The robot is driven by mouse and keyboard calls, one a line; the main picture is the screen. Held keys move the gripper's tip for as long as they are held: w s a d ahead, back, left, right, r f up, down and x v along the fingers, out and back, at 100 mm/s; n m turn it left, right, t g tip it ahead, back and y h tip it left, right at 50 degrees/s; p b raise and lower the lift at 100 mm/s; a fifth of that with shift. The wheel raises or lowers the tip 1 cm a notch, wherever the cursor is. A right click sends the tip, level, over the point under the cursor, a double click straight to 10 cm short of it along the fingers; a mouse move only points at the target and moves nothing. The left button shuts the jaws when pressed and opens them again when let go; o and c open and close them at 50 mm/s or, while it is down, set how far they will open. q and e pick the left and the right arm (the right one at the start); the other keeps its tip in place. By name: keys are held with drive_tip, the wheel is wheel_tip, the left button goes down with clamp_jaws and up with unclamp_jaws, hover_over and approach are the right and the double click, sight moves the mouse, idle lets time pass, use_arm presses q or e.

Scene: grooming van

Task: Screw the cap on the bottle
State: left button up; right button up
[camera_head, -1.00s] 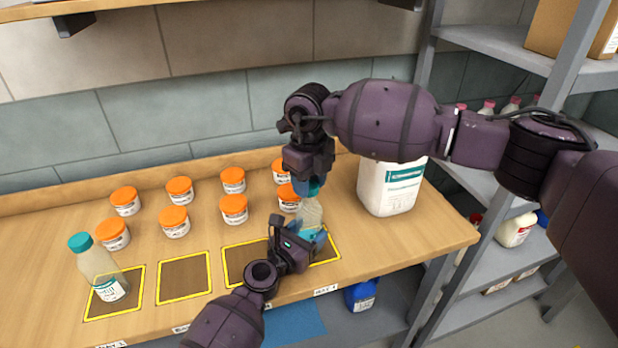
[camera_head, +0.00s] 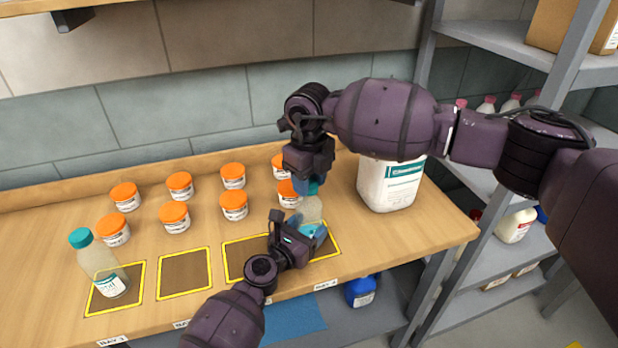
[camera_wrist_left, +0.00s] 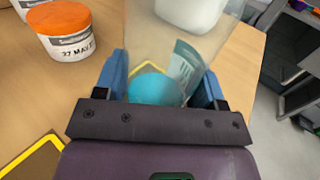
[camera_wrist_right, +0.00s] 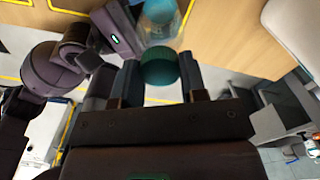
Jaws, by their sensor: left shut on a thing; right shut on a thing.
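A clear bottle (camera_head: 311,209) stands over the right-hand yellow-outlined bay. My left gripper (camera_head: 309,232) is shut on its body from the front; the left wrist view shows the clear wall (camera_wrist_left: 150,45), a label and teal at the lower end between the blue fingers. My right gripper (camera_head: 306,186) points down from above, shut on a teal cap (camera_head: 314,188). In the right wrist view the cap (camera_wrist_right: 158,68) lies between the fingers, in line with the bottle (camera_wrist_right: 160,20). The cap is at the bottle's top; whether it is seated is hidden.
A capped bottle (camera_head: 98,262) stands in the left-hand bay. Several orange-lidded jars (camera_head: 174,217) stand behind the bays. A white jug (camera_head: 388,187) stands close right of my grippers. The two middle bays (camera_head: 185,273) are empty. Grey shelving (camera_head: 470,255) is at right.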

drive_tip(key=shift+f, duration=0.15)
use_arm(q)
clamp_jaws()
use_arm(e)
drive_tip(key=m, duration=0.3)
drive_tip(key=shift+m, duration=0.4)
drive_tip(key=m, duration=1.7)
drive_tip(key=shift+m, duration=0.3)
drive_tip(key=m, duration=0.7)
drive_tip(key=shift+m, duration=0.4)
